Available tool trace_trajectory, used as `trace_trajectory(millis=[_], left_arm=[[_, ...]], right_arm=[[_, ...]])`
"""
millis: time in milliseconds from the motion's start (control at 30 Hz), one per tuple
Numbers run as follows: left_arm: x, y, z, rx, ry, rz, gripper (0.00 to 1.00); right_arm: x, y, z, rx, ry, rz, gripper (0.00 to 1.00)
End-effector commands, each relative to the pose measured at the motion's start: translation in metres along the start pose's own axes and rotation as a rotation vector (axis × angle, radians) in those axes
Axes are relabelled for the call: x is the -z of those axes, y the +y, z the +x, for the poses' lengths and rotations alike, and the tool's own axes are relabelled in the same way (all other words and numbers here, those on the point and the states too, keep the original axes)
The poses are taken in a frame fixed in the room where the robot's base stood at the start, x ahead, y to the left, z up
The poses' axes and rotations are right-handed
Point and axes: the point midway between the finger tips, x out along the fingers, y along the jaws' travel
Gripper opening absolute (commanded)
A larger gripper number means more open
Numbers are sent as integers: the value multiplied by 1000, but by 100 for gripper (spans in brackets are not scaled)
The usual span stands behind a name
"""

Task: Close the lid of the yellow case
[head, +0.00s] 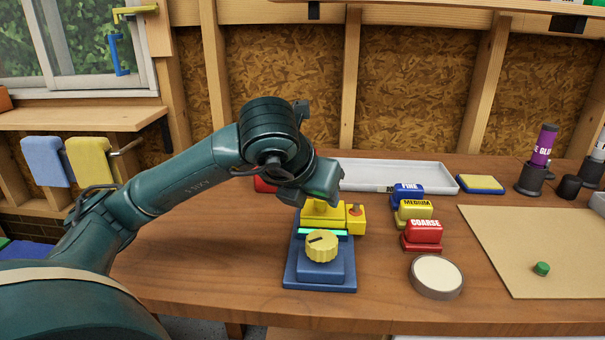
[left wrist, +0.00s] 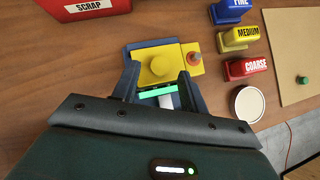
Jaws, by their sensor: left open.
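A yellow block (head: 323,214), the only candidate I see for the yellow case, sits at the back of a blue device (head: 320,278) on the bench. In the left wrist view the yellow block (left wrist: 147,70) has a round raised part on top and an orange button piece at its right. I cannot make out a separate lid or its angle. My left gripper (head: 318,196) is over the block, partly hiding it. In the wrist view its open fingers (left wrist: 159,74) are either side of the block's near part, with nothing held between them; contact is unclear. My right gripper is not in view.
A green strip (head: 322,232) and a yellow knob (head: 321,247) are at the device's front. Blue, yellow and red labelled blocks (head: 422,232), a round pale disc (head: 436,275) and a tan board (head: 530,250) lie to the right. A red SCRAP bin (left wrist: 85,8) stands behind left.

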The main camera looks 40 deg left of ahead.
Motion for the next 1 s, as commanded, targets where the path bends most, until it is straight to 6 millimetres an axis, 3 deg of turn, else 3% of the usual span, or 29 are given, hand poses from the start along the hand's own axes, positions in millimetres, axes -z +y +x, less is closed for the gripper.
trace_trajectory(millis=[200, 433, 600, 1000], left_arm=[[-3, 0, -52, 2, -7, 2, 44], [-3, 0, -95, -1, -6, 3, 44], [-1, 0, -107, -1, -3, 1, 44], [0, 0, -108, 0, -1, 0, 44]], right_arm=[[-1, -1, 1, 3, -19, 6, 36], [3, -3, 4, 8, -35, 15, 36], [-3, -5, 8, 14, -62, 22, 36], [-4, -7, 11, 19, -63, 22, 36]])
